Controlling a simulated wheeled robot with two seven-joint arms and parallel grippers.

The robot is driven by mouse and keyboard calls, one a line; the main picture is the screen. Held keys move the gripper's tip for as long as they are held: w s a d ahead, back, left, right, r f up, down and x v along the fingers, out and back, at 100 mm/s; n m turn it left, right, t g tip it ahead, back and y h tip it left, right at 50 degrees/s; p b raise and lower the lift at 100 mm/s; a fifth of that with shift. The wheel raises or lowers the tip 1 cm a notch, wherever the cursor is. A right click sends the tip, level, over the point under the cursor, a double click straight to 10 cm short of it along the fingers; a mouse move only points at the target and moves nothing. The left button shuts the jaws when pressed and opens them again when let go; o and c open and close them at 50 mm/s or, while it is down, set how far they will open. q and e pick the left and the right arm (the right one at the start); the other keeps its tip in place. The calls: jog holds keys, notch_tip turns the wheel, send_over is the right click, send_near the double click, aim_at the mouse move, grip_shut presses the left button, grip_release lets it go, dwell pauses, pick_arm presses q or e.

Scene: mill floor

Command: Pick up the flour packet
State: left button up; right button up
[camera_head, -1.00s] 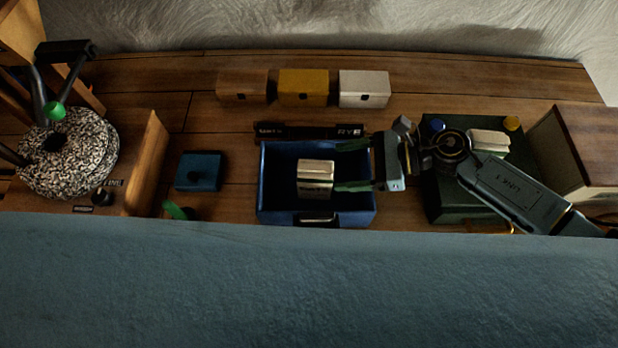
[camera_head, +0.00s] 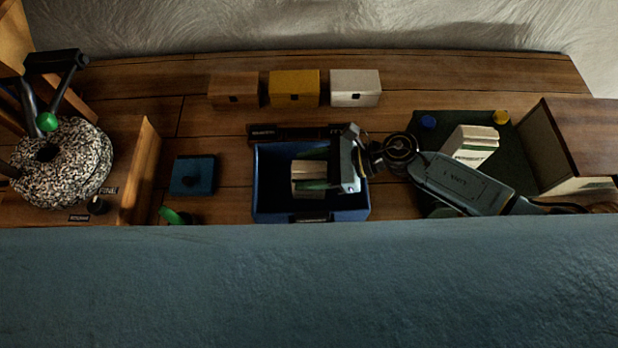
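The flour packet (camera_head: 308,169) is a cream block inside the blue bin (camera_head: 261,190), left of the bin's middle. My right gripper (camera_head: 310,169) reaches into the bin from the right. Its two green fingers lie along the far and near sides of the packet, with the packet between them, and they look closed against it. The near finger covers part of the packet's front. The packet's underside is hidden, and I see no clear lift from the bin floor. My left gripper is not in view.
A second pale packet (camera_head: 472,145) stands on the dark green tray (camera_head: 450,120), partly behind my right arm. Brown (camera_head: 234,91), yellow (camera_head: 293,90) and white (camera_head: 355,88) boxes line the back. A stone mill (camera_head: 62,165) stands left, a blue lidded box (camera_head: 193,175) beside the bin.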

grip_shut()
jog(key=shift+r, duration=0.1)
